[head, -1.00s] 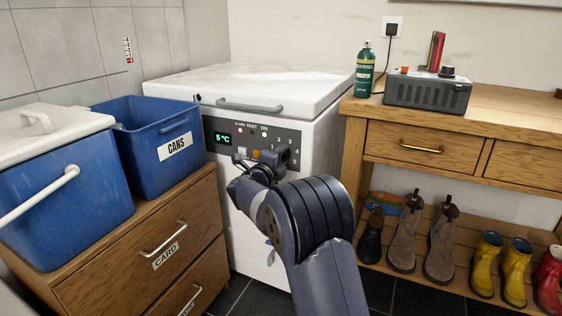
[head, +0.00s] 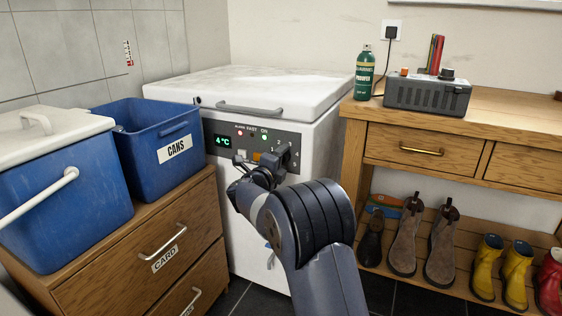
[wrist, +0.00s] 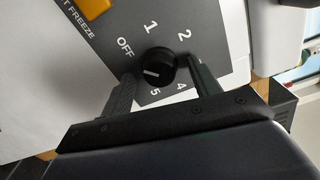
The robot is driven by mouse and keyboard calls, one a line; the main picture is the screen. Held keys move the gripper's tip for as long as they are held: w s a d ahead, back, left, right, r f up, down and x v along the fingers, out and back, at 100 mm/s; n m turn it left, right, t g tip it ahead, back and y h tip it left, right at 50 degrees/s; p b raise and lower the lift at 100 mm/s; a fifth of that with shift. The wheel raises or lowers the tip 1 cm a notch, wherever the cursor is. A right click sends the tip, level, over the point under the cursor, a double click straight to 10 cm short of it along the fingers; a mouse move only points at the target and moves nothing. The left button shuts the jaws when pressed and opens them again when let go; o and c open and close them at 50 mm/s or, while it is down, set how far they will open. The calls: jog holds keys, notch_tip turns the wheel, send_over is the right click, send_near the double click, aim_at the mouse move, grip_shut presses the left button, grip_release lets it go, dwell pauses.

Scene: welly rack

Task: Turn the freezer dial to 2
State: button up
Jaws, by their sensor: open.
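The white chest freezer (head: 270,88) stands in the corner, with a dark control panel (head: 228,130) on its front. Its green display (head: 224,141) reads 4°C. In the wrist view the black round dial (wrist: 158,66) sits among the labels OFF, 1, 2, 4 and 5; a finger covers where 3 would be. A pale mark on the dial lies toward its left side, below OFF in the picture. My gripper (wrist: 163,72) is open, one finger on each side of the dial; contact cannot be told. In the head view my gripper (head: 268,166) hides the dial.
An orange switch (wrist: 96,7) sits on the panel near the dial. A drawer unit (head: 130,265) with blue bins (head: 155,140) stands left of the freezer. A wooden bench (head: 500,110) with boots beneath stands close on the right.

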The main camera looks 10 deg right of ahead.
jog(key=p+v, duration=0.3)
jog(key=v, duration=0.8)
jog(key=shift+w+d, duration=0.1)
jog(key=shift+w, duration=0.05)
jog(key=b+x, duration=0.3)
jog(key=x, duration=0.7)
jog(key=shift+w+d, duration=0.2)
jog(key=shift+w, duration=0.05)
